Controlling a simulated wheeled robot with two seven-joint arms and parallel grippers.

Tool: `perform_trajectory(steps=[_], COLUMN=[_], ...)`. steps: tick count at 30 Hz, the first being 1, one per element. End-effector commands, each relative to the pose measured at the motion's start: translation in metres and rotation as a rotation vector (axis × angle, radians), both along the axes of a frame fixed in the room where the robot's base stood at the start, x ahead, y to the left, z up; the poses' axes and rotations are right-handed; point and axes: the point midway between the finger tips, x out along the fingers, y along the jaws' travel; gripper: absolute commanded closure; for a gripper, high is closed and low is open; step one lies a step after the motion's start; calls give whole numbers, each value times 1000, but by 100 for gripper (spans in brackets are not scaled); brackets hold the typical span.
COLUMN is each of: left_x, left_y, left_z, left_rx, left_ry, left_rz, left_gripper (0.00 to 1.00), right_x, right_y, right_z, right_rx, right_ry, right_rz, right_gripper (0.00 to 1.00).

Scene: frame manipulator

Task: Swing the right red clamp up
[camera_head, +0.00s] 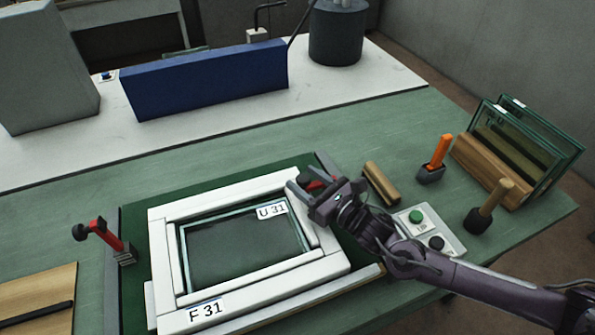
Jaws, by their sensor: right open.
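The right red clamp (314,184) is at the right side of the white frame (165,250). Only a small red part of it shows, as my right gripper covers much of it. My right gripper (304,197) is open, with its fingers by this clamp and over the frame's upper right corner. I cannot tell whether the fingers touch the clamp. The left red clamp (105,234), with a black knob, stands tilted up at the left of the frame. A glass pane (235,250) marked U 31 lies inside the frame, which is marked F 31. My left gripper is not in view.
A wooden block (381,183) and a button box (430,233) with a green button lie right of my gripper. An orange-handled tool (440,151), a wooden-handled tool (495,198) and a rack of glass panes (540,140) stand farther right. A blue box (205,80) stands behind.

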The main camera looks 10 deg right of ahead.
Motion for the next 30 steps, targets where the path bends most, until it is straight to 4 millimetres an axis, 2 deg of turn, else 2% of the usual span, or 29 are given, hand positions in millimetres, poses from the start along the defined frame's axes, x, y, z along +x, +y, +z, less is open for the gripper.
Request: perform_trajectory(steps=[6, 16, 27, 30], left_x=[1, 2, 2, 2], left_y=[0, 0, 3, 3], left_z=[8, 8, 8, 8], left_rx=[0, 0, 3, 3], left_ry=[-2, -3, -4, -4], left_rz=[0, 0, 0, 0], left_gripper=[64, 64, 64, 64], right_x=[21, 23, 23, 23], right_y=[14, 16, 16, 16], right_z=[2, 0, 0, 0], right_rx=[1, 1, 1, 1], right_ry=[0, 1, 1, 1], right_rz=[-1, 0, 0, 0], right_gripper=[49, 49, 98, 100])
